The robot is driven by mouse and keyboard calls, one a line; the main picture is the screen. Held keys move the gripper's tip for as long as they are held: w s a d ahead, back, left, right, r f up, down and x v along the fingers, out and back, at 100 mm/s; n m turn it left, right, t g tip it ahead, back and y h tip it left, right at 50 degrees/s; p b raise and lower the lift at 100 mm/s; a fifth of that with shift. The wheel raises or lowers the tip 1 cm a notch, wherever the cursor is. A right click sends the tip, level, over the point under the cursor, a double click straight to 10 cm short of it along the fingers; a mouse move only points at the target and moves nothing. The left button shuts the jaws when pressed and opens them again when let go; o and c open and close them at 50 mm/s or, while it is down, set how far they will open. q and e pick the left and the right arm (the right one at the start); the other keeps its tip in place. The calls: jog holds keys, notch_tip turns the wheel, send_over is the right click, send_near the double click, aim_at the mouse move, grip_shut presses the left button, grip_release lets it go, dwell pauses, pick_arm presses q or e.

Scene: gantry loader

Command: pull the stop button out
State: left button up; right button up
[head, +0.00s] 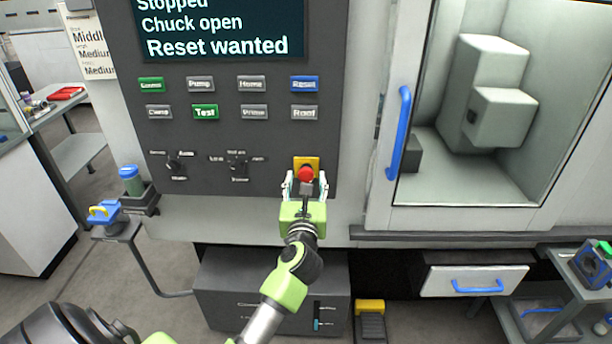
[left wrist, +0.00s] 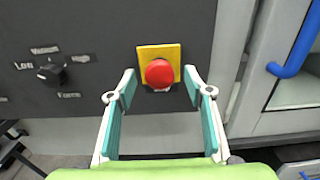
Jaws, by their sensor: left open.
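The stop button (head: 305,174) is a red mushroom head on a yellow square plate, low on the right of the dark control panel. In the left wrist view the red button (left wrist: 159,73) sits centred between my fingertips. My left gripper (head: 305,187) is open in front of the button, one finger on each side. In the left wrist view my left gripper (left wrist: 160,85) shows clear gaps between its fingers and the red head. I cannot tell how far the fingertips are from the panel. My right gripper is not in view.
The panel's screen (head: 220,28) reads "Stopped", "Chuck open", "Reset wanted". Labelled keys and two rotary switches (head: 238,165) are left of the button. A door with a blue handle (head: 399,133) stands to the right. A drawer (head: 474,281) is at lower right.

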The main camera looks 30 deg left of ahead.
pick_arm(q)
jog(key=shift+v, duration=2.9)
